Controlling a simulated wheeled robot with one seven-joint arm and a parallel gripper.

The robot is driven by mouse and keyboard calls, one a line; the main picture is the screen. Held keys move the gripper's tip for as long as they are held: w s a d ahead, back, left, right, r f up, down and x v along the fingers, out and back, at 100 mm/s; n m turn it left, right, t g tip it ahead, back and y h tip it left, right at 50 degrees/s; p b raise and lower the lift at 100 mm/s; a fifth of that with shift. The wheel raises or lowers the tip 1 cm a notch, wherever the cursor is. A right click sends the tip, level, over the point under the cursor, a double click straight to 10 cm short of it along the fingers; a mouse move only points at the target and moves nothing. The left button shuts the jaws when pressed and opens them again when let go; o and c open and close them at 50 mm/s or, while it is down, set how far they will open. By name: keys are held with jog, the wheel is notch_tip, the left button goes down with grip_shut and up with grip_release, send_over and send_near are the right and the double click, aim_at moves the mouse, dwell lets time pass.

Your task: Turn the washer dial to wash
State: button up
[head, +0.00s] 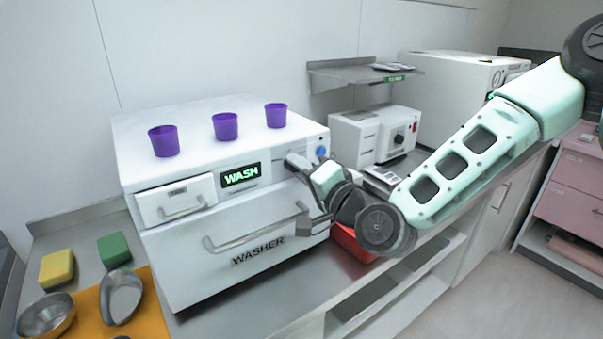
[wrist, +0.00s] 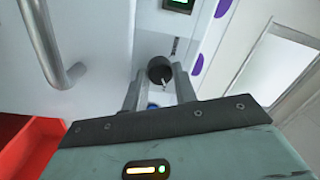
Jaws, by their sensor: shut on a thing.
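The white washer (head: 170,260) stands on the counter with its door and drawer shut. Its small display (head: 240,175) reads WASH in green; a piece of the lit display (wrist: 180,4) also shows in the wrist view. The black dial (wrist: 160,69) with a pale pointer mark sits on the washer front. My gripper (wrist: 158,80) is shut on the dial, one finger on each side of it. In the head view my gripper (head: 297,162) reaches the right part of the washer front and hides the dial. A blue button (head: 321,152) shows just right of the gripper.
The washer's door handle (head: 255,230) sticks out left of and below my gripper. A red bin (head: 352,243) is below my wrist. Several purple cups (head: 225,126) stand on the washer. A sponge (head: 56,269) and metal scoop (head: 121,297) lie at left.

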jog(key=shift+m, duration=0.4)
jog(key=o, duration=1)
